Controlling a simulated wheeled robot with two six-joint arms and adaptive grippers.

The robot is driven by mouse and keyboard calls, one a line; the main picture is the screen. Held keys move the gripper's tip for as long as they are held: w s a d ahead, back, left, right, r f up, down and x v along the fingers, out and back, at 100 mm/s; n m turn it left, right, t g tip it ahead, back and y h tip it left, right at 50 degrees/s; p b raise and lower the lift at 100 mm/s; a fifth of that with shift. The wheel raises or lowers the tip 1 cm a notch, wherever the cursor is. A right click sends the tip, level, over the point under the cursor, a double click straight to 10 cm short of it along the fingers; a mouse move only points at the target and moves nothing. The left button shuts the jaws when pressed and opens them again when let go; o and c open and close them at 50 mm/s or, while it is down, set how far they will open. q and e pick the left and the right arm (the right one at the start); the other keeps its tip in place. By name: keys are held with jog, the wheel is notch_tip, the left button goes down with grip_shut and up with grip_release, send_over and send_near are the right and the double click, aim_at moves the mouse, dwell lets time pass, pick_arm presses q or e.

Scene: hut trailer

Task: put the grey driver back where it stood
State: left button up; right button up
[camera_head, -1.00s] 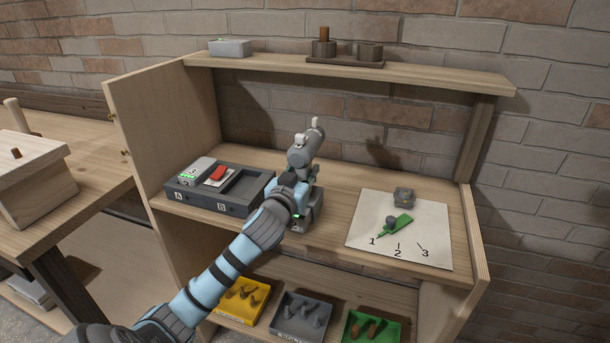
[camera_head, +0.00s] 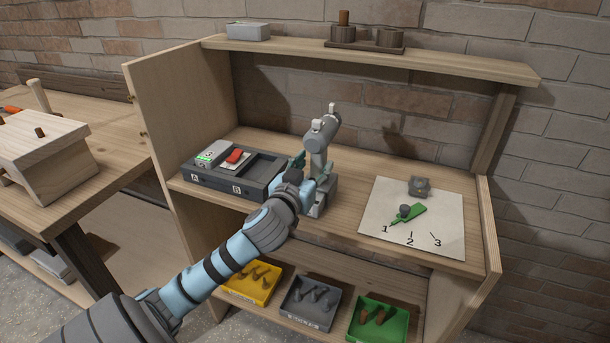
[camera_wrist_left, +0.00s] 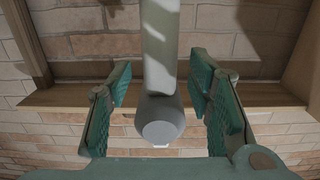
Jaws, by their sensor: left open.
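The grey driver (camera_head: 322,137) stands upright on the workbench top, its grey block foot (camera_head: 323,198) down on the wood. My left gripper (camera_head: 312,165) is at its handle, with green fingers spread. In the left wrist view the open fingers (camera_wrist_left: 161,78) lie on either side of the driver's grey handle (camera_wrist_left: 160,45), with gaps to both. The driver's round body end (camera_wrist_left: 160,122) also shows there. My arm hides part of the foot. My right gripper is not in view.
A dark tray (camera_head: 216,188) marked A and B stands close left of the driver, with a red piece in it. A white sheet (camera_head: 440,236) with a green tool (camera_head: 412,213) and a small grey block (camera_head: 419,187) lies to the right. An upper shelf (camera_head: 460,67) runs behind.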

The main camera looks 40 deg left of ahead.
pick_arm(q)
jog(key=v, duration=0.7)
jog(key=shift+s+f, duration=0.1)
